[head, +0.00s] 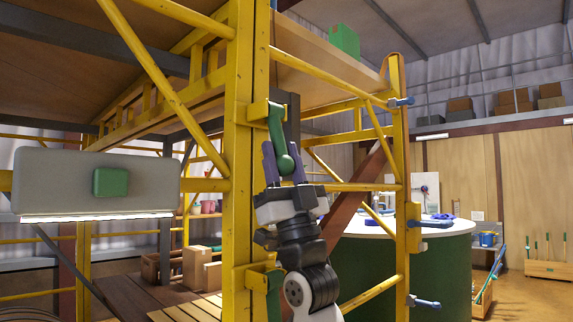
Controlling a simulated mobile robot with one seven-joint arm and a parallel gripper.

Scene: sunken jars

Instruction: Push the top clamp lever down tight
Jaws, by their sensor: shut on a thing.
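The top clamp (258,112) is a yellow bracket on the near yellow scaffold post. Its green lever (277,125) hangs down from the bracket and ends in a round green knob (285,164). My gripper (283,160) points up with its purple fingers on either side of the knob, shut on the lever's lower end. A lower clamp (256,278) sits on the same post, with a green lever (274,296) pointing down, partly behind my arm. How tightly the top lever sits against the post cannot be told.
The yellow post (238,200) stands just left of my arm, with diagonal braces around it. A far post (400,180) carries several blue-handled clamps. A grey panel (60,180) with a green block hangs at left. A round green-sided table (380,270) stands behind at right.

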